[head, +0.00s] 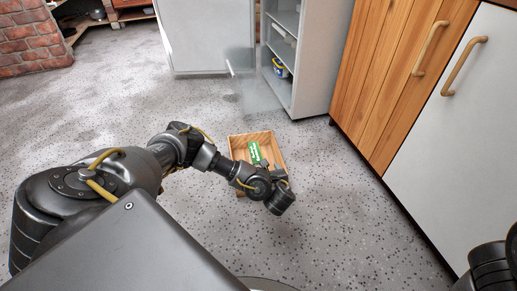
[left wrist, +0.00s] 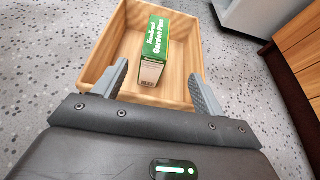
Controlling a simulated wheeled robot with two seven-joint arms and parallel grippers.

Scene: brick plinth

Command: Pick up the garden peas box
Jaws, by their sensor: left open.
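The garden peas box (left wrist: 156,40) is a green carton with white lettering and a pale end face. It lies inside an open wooden crate (left wrist: 101,52) on the floor. In the head view the green box (head: 255,152) shows in the crate (head: 236,142), partly behind my left arm. My left gripper (left wrist: 160,82) is open, its two fingers apart at the near side of the crate, with the box ahead between them and nothing held. In the head view my left gripper (head: 279,177) is over the crate's near right part. My right gripper is not visible.
An open white cabinet (head: 310,60) with shelves and a glass door stands behind the crate. Wooden and white cupboards (head: 384,75) with handles line the right. A brick plinth (head: 32,40) is far left. Speckled floor (head: 100,110) is clear around the crate.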

